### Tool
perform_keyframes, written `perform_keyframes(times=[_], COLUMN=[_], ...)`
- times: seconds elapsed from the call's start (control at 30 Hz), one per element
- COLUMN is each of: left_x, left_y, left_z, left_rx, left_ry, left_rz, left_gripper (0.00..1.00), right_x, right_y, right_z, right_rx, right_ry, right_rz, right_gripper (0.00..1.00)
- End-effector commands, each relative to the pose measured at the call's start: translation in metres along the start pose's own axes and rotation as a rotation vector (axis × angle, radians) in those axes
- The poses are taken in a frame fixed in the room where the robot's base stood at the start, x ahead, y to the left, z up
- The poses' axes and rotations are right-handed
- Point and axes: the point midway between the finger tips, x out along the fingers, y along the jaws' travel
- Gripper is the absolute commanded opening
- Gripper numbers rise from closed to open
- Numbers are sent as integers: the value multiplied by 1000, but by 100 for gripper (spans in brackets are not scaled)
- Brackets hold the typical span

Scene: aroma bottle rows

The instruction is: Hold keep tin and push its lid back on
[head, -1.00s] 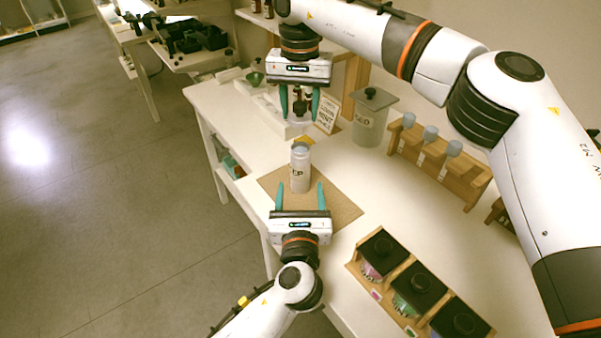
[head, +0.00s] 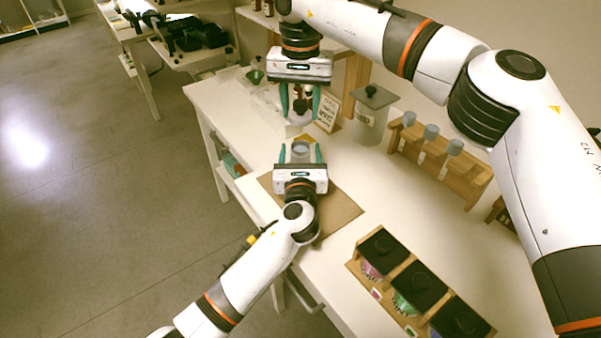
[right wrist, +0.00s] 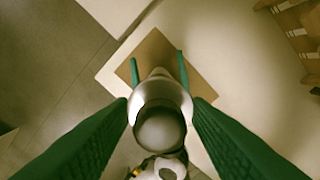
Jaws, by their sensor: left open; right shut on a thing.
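The keep tin (head: 300,151) is a pale upright cylinder with a grey top, on a brown mat (head: 341,207). My left gripper (head: 300,152) is open, with one finger on each side of the tin; its body hides the tin's lower part and label. My right gripper (head: 300,103) points down above and behind the tin, shut on the lid (head: 300,117), which hangs clear of the tin in the head view. In the right wrist view the round lid (right wrist: 160,130) sits between my green fingers and covers much of what is below.
A lidded jar (head: 370,118) and a wooden rack with several grey-topped tubes (head: 432,158) stand at right. A wooden tray with three black-lidded containers (head: 418,287) is at front right. A small sign (head: 327,113) stands by my right gripper. The table's middle right is clear.

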Motion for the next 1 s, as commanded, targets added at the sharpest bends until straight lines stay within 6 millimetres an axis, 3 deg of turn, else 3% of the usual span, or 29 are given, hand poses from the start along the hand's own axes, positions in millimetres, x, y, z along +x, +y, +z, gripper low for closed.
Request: perform_keyframes(times=[0.23,0.6,0.77,1.0], left_x=[0,0,0,0], left_y=[0,0,0,0], left_z=[0,0,0,0], left_rx=[0,0,0,0], left_ry=[0,0,0,0], left_rz=[0,0,0,0], left_gripper=[62,1,0,0], right_x=[0,0,4,37], right_y=[0,0,0,-1], right_z=[0,0,0,-1], right_rx=[0,0,0,-1], right_ry=[0,0,1,1], right_rz=[0,0,0,-1], right_gripper=[23,23,23,23])
